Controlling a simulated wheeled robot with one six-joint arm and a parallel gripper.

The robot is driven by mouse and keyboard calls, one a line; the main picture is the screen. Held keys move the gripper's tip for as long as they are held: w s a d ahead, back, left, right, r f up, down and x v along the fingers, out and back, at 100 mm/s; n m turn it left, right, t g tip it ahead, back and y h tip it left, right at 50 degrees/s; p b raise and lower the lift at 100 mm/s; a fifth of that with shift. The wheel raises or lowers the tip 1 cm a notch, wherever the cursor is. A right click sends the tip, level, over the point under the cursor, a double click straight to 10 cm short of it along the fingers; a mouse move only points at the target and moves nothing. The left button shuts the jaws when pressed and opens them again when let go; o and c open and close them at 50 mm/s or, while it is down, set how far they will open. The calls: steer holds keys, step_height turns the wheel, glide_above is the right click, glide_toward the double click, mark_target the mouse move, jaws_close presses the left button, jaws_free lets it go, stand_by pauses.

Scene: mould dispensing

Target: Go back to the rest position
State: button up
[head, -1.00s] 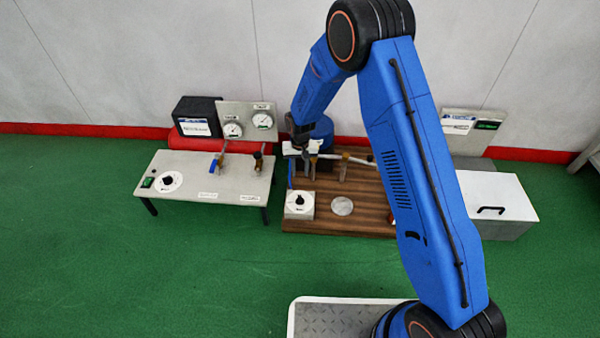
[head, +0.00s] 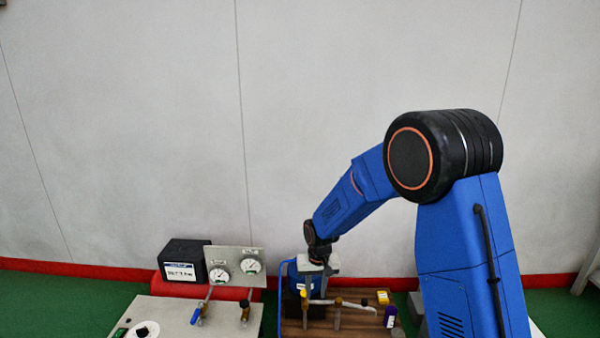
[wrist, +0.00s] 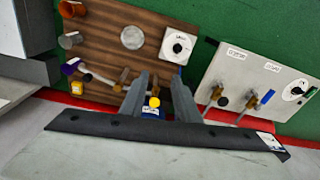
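My gripper (head: 318,268) is at the end of my blue arm, over the back of the wooden board (head: 296,327). In the wrist view its two grey fingers (wrist: 160,100) stand apart. A yellow knob (wrist: 154,102) shows in the gap between them and looks to be beyond the fingertips, not held. The blue tank (head: 292,277) behind the board is partly hidden by the gripper.
A grey panel table (wrist: 240,82) with valves and a dial stands left of the board in the head view. A black box (head: 181,267) and gauge panel (head: 236,265) stand behind it. The wall is close behind.

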steer(key=s+d+r+t, duration=0.1)
steer(key=s+d+r, duration=0.7)
steer(key=r, duration=0.2)
steer(key=s+d+r+t, duration=0.1)
steer(key=s+d+r, duration=0.65)
steer(key=r, duration=0.35)
steer(key=s+d+r+t, duration=0.1)
steer(key=s+d, duration=0.3)
steer(key=s, duration=0.7)
steer(key=s+d+r+m, duration=0.1)
steer(key=s+d, duration=0.3)
steer(key=s, duration=0.7)
steer(key=shift+s+d+r+t, duration=0.15)
steer(key=shift+r+t, duration=0.25)
steer(key=shift+r, duration=0.5)
